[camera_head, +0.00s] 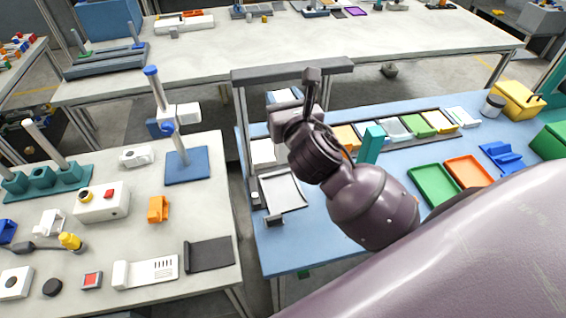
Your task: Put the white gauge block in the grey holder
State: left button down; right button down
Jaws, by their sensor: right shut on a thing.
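My right gripper (311,92) reaches in from the right on a purple-grey arm and hangs over the blue table (330,250), near a grey overhead bar. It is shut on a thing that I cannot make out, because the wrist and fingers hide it. I cannot pick out the white gauge block for certain. I cannot tell which grey item is the holder; a grey-rimmed tray (283,193) lies on the blue table's left side. My left gripper is out of view.
The grey bar (293,71) stands on posts close to my right gripper. Green (433,185) and orange (468,172) trays and a blue stand (502,157) sit at right. A pale left table (215,220) holds boxes and a blue-based post stand (187,165).

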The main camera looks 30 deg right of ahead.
aim_at(286, 159)
notch_tip(286, 159, down, 11)
jog(key=b, duration=0.3)
notch_tip(286, 159, down, 4)
jog(key=shift+a+f+b, duration=0.1)
jog(key=shift+b, duration=0.55)
jog(key=shift+f, duration=0.1)
jog(key=c, duration=1)
grip_release()
jog(key=shift+f, duration=0.1)
jog(key=shift+c, duration=0.2)
jog(key=o, duration=0.4)
jog(key=shift+o, duration=0.2)
